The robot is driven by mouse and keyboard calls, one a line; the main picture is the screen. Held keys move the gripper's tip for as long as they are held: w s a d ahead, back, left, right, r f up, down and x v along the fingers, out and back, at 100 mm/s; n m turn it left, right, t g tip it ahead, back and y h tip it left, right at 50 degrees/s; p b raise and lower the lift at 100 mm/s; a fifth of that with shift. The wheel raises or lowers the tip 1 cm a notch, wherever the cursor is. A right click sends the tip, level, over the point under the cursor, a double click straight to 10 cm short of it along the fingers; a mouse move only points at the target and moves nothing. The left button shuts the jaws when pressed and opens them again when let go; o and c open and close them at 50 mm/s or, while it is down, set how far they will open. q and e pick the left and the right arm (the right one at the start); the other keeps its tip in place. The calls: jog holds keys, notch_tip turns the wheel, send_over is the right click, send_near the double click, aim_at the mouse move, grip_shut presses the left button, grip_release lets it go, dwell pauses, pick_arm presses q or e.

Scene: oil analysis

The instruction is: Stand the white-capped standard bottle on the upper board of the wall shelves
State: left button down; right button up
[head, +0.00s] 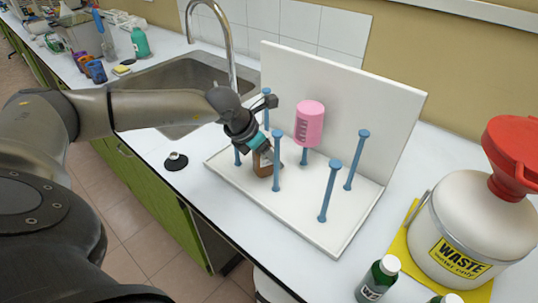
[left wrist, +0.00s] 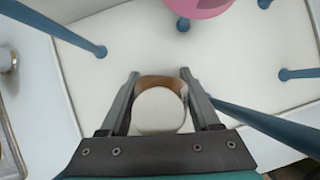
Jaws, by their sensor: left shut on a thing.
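A small brown bottle (head: 264,165) is at the white peg rack (head: 318,224), among its blue pegs. In the left wrist view its round white cap (left wrist: 158,112) faces the camera, with brown glass (left wrist: 158,81) showing behind it. My left gripper (head: 266,154) is shut on this bottle, one finger on each side. The bottle is low over the rack's base; whether it touches the base I cannot tell. The wall shelves are not in view. My right gripper is not in view.
A pink cylinder (head: 310,123) sits on a peg close to my gripper. Blue pegs (head: 329,192) surround the bottle. A waste can (head: 465,225) with a red funnel (head: 515,150) and green white-capped bottles (head: 378,279) stand at right. A sink (head: 185,85) lies behind left.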

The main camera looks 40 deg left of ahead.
pick_arm(q)
jog(key=shift+c, duration=0.5)
grip_release()
